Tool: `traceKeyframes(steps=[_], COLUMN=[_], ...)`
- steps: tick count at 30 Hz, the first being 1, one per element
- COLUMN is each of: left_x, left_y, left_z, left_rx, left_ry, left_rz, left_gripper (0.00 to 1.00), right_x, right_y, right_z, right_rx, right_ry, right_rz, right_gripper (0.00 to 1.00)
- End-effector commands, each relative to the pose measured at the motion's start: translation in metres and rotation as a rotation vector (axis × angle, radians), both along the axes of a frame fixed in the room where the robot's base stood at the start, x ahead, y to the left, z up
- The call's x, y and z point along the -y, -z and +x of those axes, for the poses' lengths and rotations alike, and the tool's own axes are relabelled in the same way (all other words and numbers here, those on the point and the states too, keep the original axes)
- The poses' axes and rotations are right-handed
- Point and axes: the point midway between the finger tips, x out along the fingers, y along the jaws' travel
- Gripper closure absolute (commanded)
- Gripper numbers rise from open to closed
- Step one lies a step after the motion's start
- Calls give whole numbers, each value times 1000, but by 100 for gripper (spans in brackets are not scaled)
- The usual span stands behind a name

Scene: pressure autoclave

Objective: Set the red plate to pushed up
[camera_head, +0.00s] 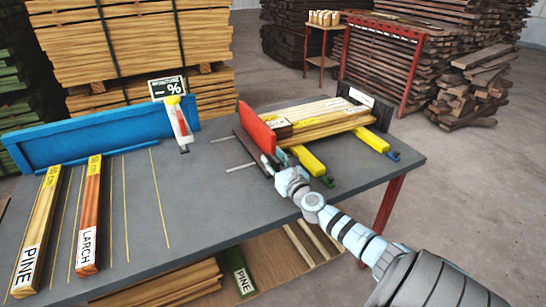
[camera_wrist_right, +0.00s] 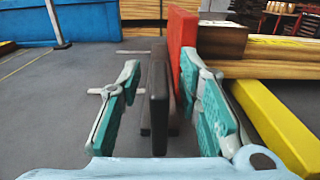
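The red plate (camera_head: 257,127) stands upright on the grey table, at the left ends of a stack of planks (camera_head: 318,120). In the right wrist view the red plate (camera_wrist_right: 181,42) stands beside the brown plank end (camera_wrist_right: 222,40), with little or no gap visible. My right gripper (camera_head: 279,162) is at the near end of the plate. In the wrist view my right gripper (camera_wrist_right: 160,80) is open, its teal fingers on either side of a dark upright bar (camera_wrist_right: 158,108), with a gap on the left. The right finger hides part of the plate. My left gripper is not in view.
Yellow bars (camera_head: 308,160) lie under the planks, and a black end plate (camera_head: 367,100) stands at their far right. A blue rail (camera_head: 100,135), a labelled upright tool (camera_head: 180,122), a PINE board (camera_head: 37,232) and a LARCH board (camera_head: 90,215) are on the left. The table's middle is clear.

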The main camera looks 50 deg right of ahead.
Motion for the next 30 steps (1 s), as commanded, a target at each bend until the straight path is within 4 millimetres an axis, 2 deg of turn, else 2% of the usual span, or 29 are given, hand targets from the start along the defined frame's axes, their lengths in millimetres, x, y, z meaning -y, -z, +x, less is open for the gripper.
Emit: traceKeyframes(steps=[4,7,15,19,22,30], left_x=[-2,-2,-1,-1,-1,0], left_y=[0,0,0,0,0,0], left_z=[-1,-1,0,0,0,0], left_rx=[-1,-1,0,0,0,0], left_ry=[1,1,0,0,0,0], left_rz=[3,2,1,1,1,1], left_gripper=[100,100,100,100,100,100], right_x=[-1,-4,-29,-37,-40,-40], right_y=[0,1,1,1,1,0], right_z=[-2,-12,-80,-104,-112,-113], right_rx=[0,-2,-7,-4,-2,0], right_ry=[-1,-1,-4,-2,-1,0], right_rz=[-1,-3,-4,-3,1,1], right_gripper=[68,68,68,68,68,68])
